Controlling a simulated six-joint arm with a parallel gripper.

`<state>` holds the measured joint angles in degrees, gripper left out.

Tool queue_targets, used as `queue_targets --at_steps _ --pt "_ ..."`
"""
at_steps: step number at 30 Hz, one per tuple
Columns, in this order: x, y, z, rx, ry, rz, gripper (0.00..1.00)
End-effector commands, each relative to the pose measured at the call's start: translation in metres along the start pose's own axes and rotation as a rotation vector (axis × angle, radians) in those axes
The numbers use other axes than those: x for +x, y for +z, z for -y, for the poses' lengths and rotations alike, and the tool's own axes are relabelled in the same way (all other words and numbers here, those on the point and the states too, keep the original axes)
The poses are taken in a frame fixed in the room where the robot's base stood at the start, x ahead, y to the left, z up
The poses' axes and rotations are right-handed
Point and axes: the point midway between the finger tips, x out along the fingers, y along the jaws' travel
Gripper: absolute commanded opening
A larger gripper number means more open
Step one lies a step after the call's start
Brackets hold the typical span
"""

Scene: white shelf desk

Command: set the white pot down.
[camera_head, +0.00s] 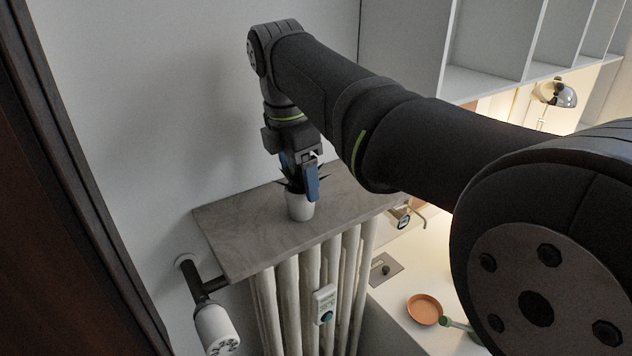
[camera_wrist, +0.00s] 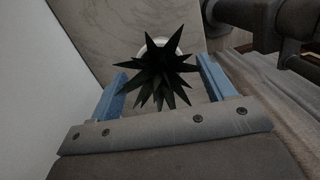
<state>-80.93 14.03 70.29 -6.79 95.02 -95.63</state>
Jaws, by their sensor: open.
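The white pot (camera_head: 300,207) stands upright on the grey stone-like shelf (camera_head: 240,232) above the radiator, in the head view. A dark spiky plant (camera_head: 290,184) grows from it. My gripper (camera_head: 306,186) is open, with its blue fingers around the plant just above the pot. In the wrist view the plant (camera_wrist: 160,72) lies between the two spread blue fingers, and only part of the pot's white rim (camera_wrist: 172,46) shows behind the leaves. The far finger is partly hidden in the head view.
A radiator (camera_head: 290,300) with a small thermostat (camera_head: 324,303) is under the shelf. A valve (camera_head: 213,325) sticks out at the left. The wall is close behind. A lower white desk at right holds a terracotta plate (camera_head: 424,309). The shelf is bare on both sides of the pot.

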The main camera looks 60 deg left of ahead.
Motion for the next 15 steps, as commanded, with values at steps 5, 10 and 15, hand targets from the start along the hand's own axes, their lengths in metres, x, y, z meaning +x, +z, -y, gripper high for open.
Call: queue_targets --at_steps 5,10,15 --pt "-0.042 0.0 -0.001 -0.001 0.005 0.001 0.75" --pt "-0.072 0.0 -0.001 -0.001 0.003 0.0 0.75" --pt "-0.087 0.0 -0.001 0.0 0.002 0.0 0.75"
